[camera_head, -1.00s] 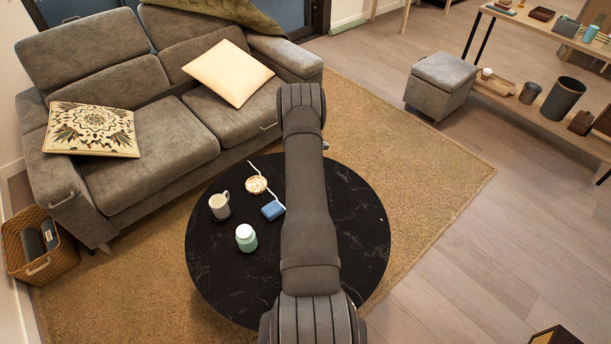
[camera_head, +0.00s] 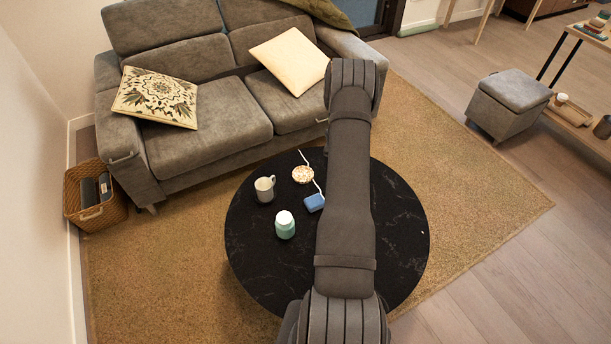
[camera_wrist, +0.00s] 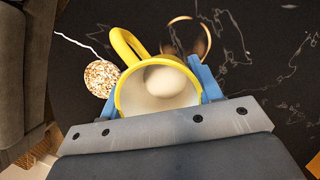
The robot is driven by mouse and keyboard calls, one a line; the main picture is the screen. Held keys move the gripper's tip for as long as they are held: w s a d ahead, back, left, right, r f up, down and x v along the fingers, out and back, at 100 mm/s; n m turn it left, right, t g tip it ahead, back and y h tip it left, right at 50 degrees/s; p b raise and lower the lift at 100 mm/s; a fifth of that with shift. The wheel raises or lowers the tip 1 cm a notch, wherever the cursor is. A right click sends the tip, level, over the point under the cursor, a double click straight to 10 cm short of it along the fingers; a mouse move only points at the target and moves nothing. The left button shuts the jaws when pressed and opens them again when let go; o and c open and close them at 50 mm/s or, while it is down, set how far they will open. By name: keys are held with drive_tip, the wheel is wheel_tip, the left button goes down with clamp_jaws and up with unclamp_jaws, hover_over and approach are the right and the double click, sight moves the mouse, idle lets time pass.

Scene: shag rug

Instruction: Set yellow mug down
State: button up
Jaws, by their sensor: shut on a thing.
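The yellow mug (camera_wrist: 122,98) shows in the wrist view with its handle to the upper left. A pale, rounded thing (camera_wrist: 168,84) shows inside it. My gripper (camera_wrist: 158,88) is shut on the mug, with one blue finger on each side. The black marbled round table (camera_head: 258,240) lies below. I cannot tell whether the mug's base touches the table.
A pale mug (camera_head: 265,188), a green jar with a white lid (camera_head: 285,226), a blue box (camera_head: 314,203) and a small speckled round dish (camera_head: 302,174) stand on the table's left half. A brown-rimmed round thing (camera_wrist: 205,38) is close beyond the mug. The table's right side looks clear.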

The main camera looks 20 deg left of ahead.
drive_tip(key=a+n, duration=0.2)
drive_tip(key=a, duration=0.3)
hover_over(303, 174)
drive_tip(key=shift+y, duration=0.3)
wheel_tip(303, 174, down, 7)
drive_tip(key=shift+w+d+r, duration=0.1)
drive_tip(key=shift+d+r, duration=0.05)
drive_tip(key=shift+r, duration=0.05)
drive_tip(key=shift+f, duration=2.05)
drive_tip(key=shift+f, duration=0.1)
drive_tip(key=o, duration=1.1)
drive_tip(key=shift+o, duration=0.2)
drive_tip(key=shift+r, duration=0.35)
drive_tip(key=v, duration=1.1)
drive_tip(key=shift+s+r, duration=0.2)
drive_tip(key=shift+s, duration=0.05)
